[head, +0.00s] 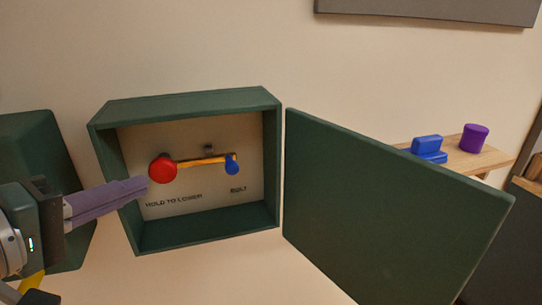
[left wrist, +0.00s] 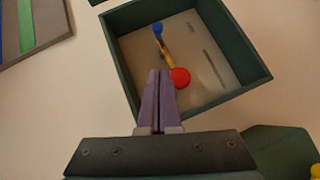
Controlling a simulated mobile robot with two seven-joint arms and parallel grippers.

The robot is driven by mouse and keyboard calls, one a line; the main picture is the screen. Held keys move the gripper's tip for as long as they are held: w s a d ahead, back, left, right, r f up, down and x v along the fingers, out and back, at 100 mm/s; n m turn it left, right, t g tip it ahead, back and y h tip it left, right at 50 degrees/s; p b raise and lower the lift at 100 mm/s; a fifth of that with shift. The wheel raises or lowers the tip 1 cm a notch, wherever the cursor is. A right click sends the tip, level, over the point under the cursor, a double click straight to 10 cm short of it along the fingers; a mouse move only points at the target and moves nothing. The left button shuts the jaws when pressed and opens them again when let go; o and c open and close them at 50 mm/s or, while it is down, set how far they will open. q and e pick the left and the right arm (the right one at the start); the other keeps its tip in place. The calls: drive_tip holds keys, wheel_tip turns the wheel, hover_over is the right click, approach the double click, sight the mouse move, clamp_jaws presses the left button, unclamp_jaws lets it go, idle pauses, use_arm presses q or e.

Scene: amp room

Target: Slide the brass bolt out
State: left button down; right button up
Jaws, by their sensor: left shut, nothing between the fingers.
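A brass bolt (head: 200,161) lies roughly level inside an open green wall box (head: 180,106). A red round knob (head: 162,169) is at its left end and a blue knob (head: 232,165) at its right end. The panel below reads "HOLD TO LOWER" and "BOLT". My left gripper (head: 146,183) is shut and empty, its purple fingers pointing at the red knob. In the left wrist view the fingertips (left wrist: 160,72) appear just beside the red knob (left wrist: 180,77); I cannot tell whether they touch. The bolt (left wrist: 167,55) and blue knob (left wrist: 157,28) show beyond. My right gripper is not in view.
The box's green door (head: 390,210) stands open to the right. Behind it a wooden shelf (head: 490,160) carries a blue block (head: 428,148) and a purple cylinder (head: 475,138). Another green box (head: 40,150) is at the left, near my arm.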

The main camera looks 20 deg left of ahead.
use_arm(q)
approach(237, 167)
drive_tip(key=w+a, duration=0.4)
drive_tip(key=a, duration=0.1)
drive_tip(key=shift+w+d+f, duration=0.45)
drive_tip(key=shift+w+d, duration=0.1)
drive_tip(key=shift+d, duration=0.2)
drive_tip(key=shift+w+d+f, duration=0.45)
drive_tip(key=shift+w+d, duration=0.15)
drive_tip(key=shift+d, duration=0.1)
drive_tip(key=w+d, duration=0.2)
drive_tip(key=d, duration=0.1)
drive_tip(key=shift+w+d, duration=0.3)
